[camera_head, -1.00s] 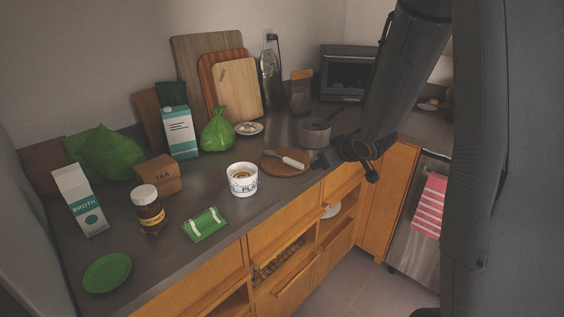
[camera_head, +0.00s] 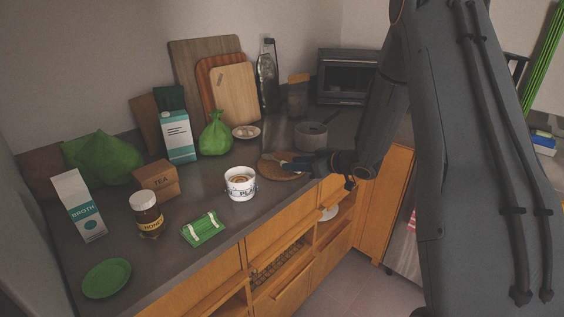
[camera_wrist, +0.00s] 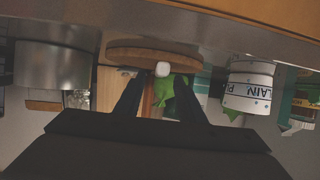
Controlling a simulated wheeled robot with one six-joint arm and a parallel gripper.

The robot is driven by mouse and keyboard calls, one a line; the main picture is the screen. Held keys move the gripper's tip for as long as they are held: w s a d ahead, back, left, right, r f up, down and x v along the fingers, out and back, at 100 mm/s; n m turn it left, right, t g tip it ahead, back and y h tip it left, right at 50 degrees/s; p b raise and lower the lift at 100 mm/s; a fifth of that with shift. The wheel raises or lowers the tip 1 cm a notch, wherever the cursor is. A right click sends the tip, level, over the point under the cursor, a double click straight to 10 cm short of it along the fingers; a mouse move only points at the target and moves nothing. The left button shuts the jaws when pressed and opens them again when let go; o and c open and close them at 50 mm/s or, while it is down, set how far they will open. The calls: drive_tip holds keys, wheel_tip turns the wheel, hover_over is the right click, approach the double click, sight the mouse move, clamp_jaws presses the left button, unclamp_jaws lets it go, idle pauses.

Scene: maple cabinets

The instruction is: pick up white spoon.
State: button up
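The white spoon (camera_wrist: 162,69) shows in the wrist view as a small pale rounded end at the edge of the round cork board (camera_wrist: 125,55). It lies between the lines of my two fingers. My gripper (camera_wrist: 160,88) is open, with a clear gap between the fingers and nothing held. In the head view my gripper (camera_head: 290,162) is low over the cork board (camera_head: 283,175), its dark fingers hiding most of the spoon. I cannot tell whether the fingers touch it.
A white labelled bowl (camera_head: 240,187) stands left of the cork board, and a grey pot (camera_head: 311,136) stands behind it. The counter's front edge runs close to the board.

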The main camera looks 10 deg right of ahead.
drive_tip(key=shift+x, duration=1.05)
clamp_jaws()
drive_tip(key=shift+r, duration=0.1)
